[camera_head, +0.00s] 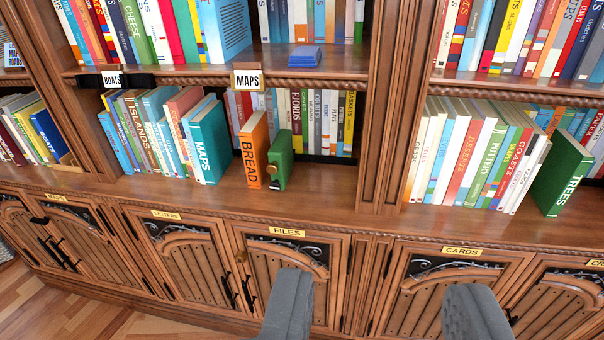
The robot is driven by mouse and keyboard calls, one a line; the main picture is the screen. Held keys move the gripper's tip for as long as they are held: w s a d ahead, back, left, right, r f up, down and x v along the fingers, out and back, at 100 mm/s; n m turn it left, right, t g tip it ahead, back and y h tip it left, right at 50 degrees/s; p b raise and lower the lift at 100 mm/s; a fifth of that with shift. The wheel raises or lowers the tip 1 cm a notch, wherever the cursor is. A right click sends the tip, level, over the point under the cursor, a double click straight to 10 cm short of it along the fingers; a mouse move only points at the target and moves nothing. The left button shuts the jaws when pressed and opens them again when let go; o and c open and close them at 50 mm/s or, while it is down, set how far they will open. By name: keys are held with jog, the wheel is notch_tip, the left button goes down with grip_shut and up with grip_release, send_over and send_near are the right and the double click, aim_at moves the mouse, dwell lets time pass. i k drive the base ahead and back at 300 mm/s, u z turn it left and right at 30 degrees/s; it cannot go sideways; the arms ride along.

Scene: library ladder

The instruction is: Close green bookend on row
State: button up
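The green bookend (284,158), with a round brown knob low on its front, stands upright on the middle shelf, just right of the orange BREAD book (254,150). I cannot tell whether the two touch. A row of leaning books (150,130) stands to the left, ending in the teal MAPS book (210,150). A gap separates MAPS from BREAD. My gripper (380,287) is open and empty, its two grey fingers wide apart in front of the lower cabinets, below and right of the bookend.
A wooden upright (385,110) divides the shelf bays. In the right bay, a book row leans near a green TREES book (562,175). More books stand behind the bookend. A blue book stack (305,56) lies on the shelf above. The shelf right of the bookend is bare.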

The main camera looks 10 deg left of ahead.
aim_at(281, 154)
jog(key=z, duration=0.05)
jog(key=i, duration=1)
jog(key=u, duration=0.05)
